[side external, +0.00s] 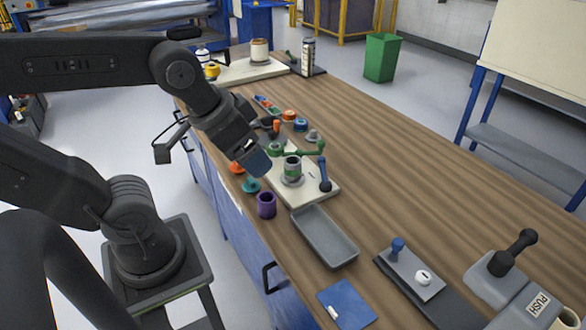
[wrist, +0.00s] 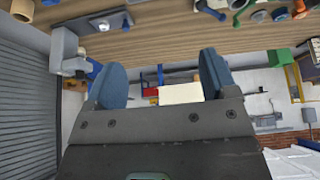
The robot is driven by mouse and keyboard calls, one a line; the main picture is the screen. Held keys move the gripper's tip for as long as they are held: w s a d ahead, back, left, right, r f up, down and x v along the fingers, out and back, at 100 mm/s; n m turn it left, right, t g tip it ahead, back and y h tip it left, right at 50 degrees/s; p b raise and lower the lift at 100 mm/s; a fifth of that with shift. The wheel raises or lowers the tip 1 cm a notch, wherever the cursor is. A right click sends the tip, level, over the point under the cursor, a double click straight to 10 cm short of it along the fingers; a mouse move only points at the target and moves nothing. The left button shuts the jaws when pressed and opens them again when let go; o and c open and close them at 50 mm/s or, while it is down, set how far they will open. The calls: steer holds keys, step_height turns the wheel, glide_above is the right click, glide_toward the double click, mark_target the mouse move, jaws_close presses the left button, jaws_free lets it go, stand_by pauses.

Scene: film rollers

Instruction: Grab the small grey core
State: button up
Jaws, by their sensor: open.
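A small grey piece (side external: 312,136) sits on the table beyond the green-handled fixture; it looks like a low core, but its detail is too small to be sure. My gripper (side external: 262,148) hangs tilted above the left edge of the work area, open and empty, apart from both. In the wrist view my gripper (wrist: 162,78) shows two blue fingers spread wide with nothing between them. Small parts, one grey (wrist: 280,14), lie at that view's top right.
A purple cup (side external: 266,205), teal part (side external: 251,185) and orange part (side external: 237,167) line the near table edge. A blue-knobbed lever (side external: 324,176) rises from the fixture plate. A grey tray (side external: 325,236) lies in front.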

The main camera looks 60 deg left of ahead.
steer(key=w+a+m+g, duration=0.2)
steer(key=w+a+m, duration=0.2)
steer(key=w, duration=0.4)
steer(key=m+g, duration=0.4)
steer(key=m, duration=0.7)
glide_above(292, 166)
steer(key=w+a, duration=0.1)
steer(key=a, duration=0.2)
step_height(292, 166, down, 12)
steer(key=f, duration=1.3)
steer(key=shift+w+d+f, duration=0.1)
steer(key=shift+w+d, duration=0.05)
steer(key=shift+d, duration=0.25)
steer(key=shift+c, duration=0.4)
steer(key=c, duration=0.9)
